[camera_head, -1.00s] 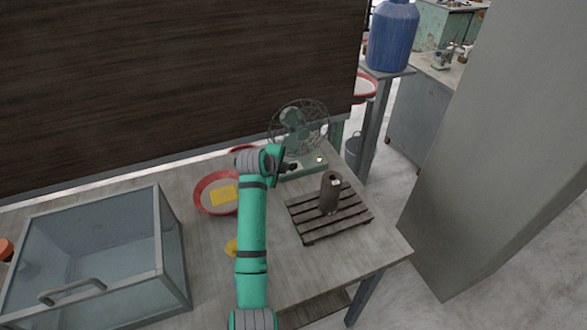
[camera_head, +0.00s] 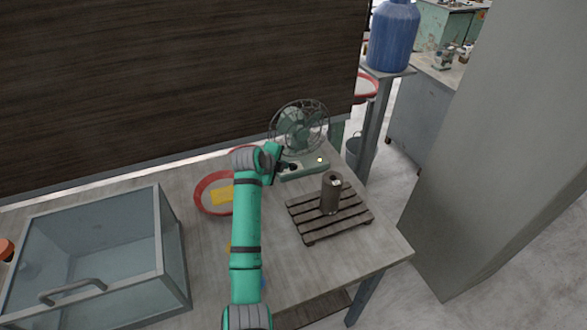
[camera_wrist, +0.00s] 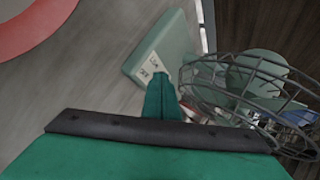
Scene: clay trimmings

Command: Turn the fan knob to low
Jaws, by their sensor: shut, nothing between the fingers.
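The green desk fan (camera_head: 300,128) with its wire cage stands at the back right of the table. Its green base (camera_head: 308,168) carries a small light-coloured spot on the right. In the wrist view the base (camera_wrist: 165,45) shows a white label with marks, and the fan cage (camera_wrist: 255,90) is at the right. My gripper (camera_head: 287,167) is at the left part of the base, and it also shows in the wrist view (camera_wrist: 160,88). It is shut and empty, with its tip over or beside the label. The knob is hidden, and I cannot tell whether my fingers touch it.
A slatted wooden stand (camera_head: 318,222) with a dark cylinder (camera_head: 330,192) is in front of the fan. A red-rimmed round tray (camera_head: 203,200) with a yellow piece lies left of my arm. A glass case (camera_head: 90,250) fills the left table.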

